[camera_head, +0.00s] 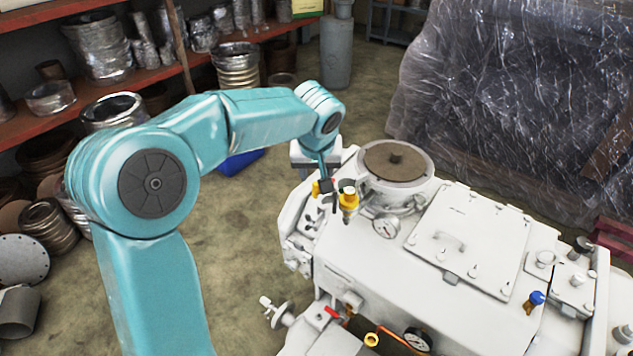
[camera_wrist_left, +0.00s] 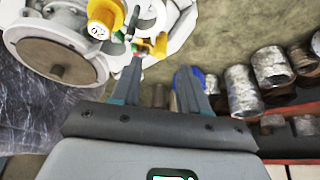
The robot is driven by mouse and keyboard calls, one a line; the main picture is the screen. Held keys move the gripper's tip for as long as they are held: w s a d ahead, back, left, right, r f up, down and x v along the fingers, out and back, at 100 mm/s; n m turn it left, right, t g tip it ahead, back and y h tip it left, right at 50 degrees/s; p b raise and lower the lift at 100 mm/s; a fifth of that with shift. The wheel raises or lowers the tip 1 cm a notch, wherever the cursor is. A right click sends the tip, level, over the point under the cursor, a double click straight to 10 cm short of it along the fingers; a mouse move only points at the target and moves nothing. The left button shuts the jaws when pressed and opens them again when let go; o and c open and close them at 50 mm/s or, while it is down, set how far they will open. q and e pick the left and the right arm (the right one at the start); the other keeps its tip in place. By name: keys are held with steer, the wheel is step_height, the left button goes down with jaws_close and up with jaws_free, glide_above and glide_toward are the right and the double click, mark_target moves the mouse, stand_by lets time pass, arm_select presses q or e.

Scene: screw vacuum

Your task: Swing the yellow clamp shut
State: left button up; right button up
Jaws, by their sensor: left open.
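A small yellow part (camera_head: 316,188), seemingly the yellow clamp, sits at the near left end of the white machine. Small yellow-orange parts (camera_wrist_left: 158,46) also show just beyond the fingers in the left wrist view; whether the clamp is open is too small to tell. Beside it stands a yellow fitting with a white cap (camera_head: 348,202), which also shows in the left wrist view (camera_wrist_left: 103,20). My left gripper (camera_head: 327,181) points down close by these parts. Its fingers are apart and empty in the left wrist view (camera_wrist_left: 162,68); contact with the clamp cannot be told. My right gripper is not in view.
Shelves with metal cans (camera_head: 100,50) line the left. A plastic-wrapped stack (camera_head: 510,90) stands behind.

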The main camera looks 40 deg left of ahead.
mark_target(316, 183)
arm_select(q)
steer(key=x, duration=0.6)
steer(key=shift+a+p, duration=0.1)
steer(key=shift+p, duration=0.2)
steer(key=shift+w+f, duration=0.15)
steer(key=shift+f, duration=0.1)
jaws_close()
